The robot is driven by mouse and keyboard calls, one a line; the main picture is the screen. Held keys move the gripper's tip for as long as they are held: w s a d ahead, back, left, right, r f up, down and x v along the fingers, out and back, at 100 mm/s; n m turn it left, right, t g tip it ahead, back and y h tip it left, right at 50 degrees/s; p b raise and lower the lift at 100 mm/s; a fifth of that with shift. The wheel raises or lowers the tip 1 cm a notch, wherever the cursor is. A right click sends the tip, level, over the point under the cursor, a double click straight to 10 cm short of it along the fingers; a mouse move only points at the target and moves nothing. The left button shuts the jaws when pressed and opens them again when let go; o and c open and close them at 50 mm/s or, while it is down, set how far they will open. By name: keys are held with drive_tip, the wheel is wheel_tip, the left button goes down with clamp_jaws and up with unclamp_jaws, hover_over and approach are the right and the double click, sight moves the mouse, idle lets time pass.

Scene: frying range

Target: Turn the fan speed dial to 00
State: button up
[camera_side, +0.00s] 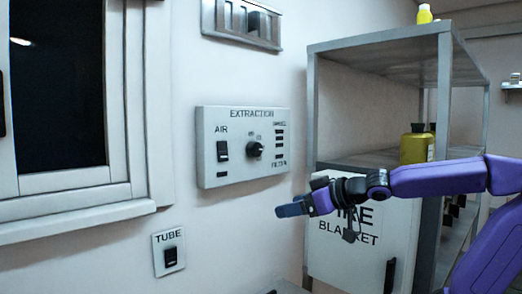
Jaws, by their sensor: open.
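The fan speed dial is a black round knob (255,149) on the grey wall panel (206,175) lettered EXTRACTION. Small marks sit above the dial, too small to read, and I cannot tell its exact setting. My gripper (282,210) is below and slightly right of the dial, apart from the panel, and points left. It is open and I see nothing held in it. The gap between its fingers is hard to make out from this side.
The panel also has an AIR switch (223,151). A TUBE switch (170,256) is lower left, and a socket strip (242,24) is above. A metal shelf (445,75) with a yellow-green bottle (416,146) and a white FIRE BLANKET box (345,262) stand right. The wall before the panel is clear.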

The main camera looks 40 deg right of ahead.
sight(258, 148)
drive_tip(key=w+d+r+m+t+h, duration=0.1)
drive_tip(key=d+r+t, duration=0.15)
drive_tip(key=r, duration=0.35)
drive_tip(key=d+r+m+t+h, duration=0.1)
drive_tip(key=d+r+t, duration=0.1)
drive_tip(key=d+r, duration=0.25)
drive_tip(key=w, duration=1.7)
drive_tip(key=shift+w+a+r, duration=0.1)
drive_tip(key=shift+w+r, duration=0.05)
drive_tip(key=shift+r, duration=0.15)
drive_tip(key=c, duration=1)
